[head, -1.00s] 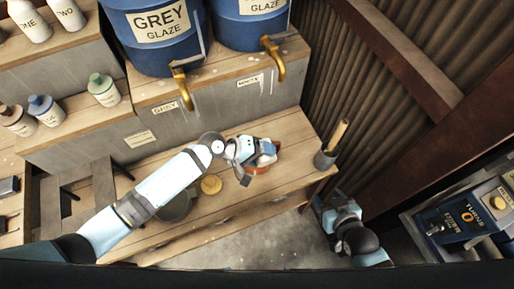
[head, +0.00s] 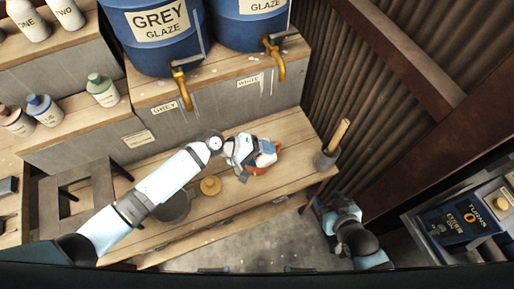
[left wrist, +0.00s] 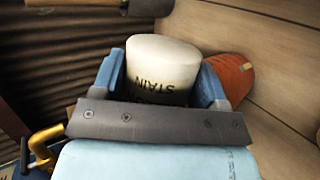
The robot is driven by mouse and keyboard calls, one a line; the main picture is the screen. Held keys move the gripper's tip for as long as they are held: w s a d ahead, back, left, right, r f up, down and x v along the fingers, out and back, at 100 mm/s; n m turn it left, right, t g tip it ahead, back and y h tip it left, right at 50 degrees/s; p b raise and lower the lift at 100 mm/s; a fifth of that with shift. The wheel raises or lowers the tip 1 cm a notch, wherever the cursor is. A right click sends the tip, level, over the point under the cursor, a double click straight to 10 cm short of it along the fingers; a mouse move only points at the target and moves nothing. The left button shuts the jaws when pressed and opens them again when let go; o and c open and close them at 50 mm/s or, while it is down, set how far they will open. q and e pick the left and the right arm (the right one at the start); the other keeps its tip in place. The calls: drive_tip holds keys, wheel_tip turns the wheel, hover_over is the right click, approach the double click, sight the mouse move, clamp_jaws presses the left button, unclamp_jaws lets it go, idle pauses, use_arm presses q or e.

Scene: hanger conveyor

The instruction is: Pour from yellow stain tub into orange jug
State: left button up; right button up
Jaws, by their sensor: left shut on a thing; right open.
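My left gripper (left wrist: 166,90) is shut on a cream-white tub (left wrist: 161,62) lettered STAIN, the stain tub, with a blue finger on each side. The lettering is upside down in the left wrist view. In the head view, my left gripper (head: 264,153) and the tub are over the orange jug (head: 260,168), and hide much of it. The orange jug (left wrist: 231,78) also shows behind the right finger in the left wrist view. I cannot tell whether tub and jug touch. My right gripper (head: 322,203) is low beside the bench's right end, empty and open.
The wooden bench (head: 290,185) also holds a grey bowl (head: 174,207), a round yellow piece (head: 210,186) and a grey pot (head: 325,160) with a wooden handle. Blue glaze barrels (head: 155,35) with brass taps stand behind.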

use_arm(q)
drive_tip(key=shift+w, duration=0.1)
drive_tip(key=shift+f+n+g+b, duration=0.1)
drive_tip(key=shift+n+g+b, duration=0.2)
drive_tip(key=shift+w, duration=0.1)
drive_tip(key=shift+a, duration=0.1)
idle(1.1)
drive_tip(key=shift+r, duration=0.2)
drive_tip(key=t+p, duration=0.1)
drive_tip(key=s+r+m+p, duration=0.1)
drive_tip(key=p, duration=0.1)
drive_tip(key=shift+d+m+t+y+p, duration=0.25)
drive_tip(key=shift+m+t+y+p, duration=0.05)
drive_tip(key=shift+t+y, duration=0.1)
drive_tip(key=shift+s+f+t, duration=0.1)
drive_tip(key=shift+t, duration=0.3)
drive_tip(key=shift+f+m, duration=0.1)
drive_tip(key=shift+m, duration=0.3)
drive_tip(key=shift+f+y, duration=0.15)
drive_tip(key=shift+y, duration=0.15)
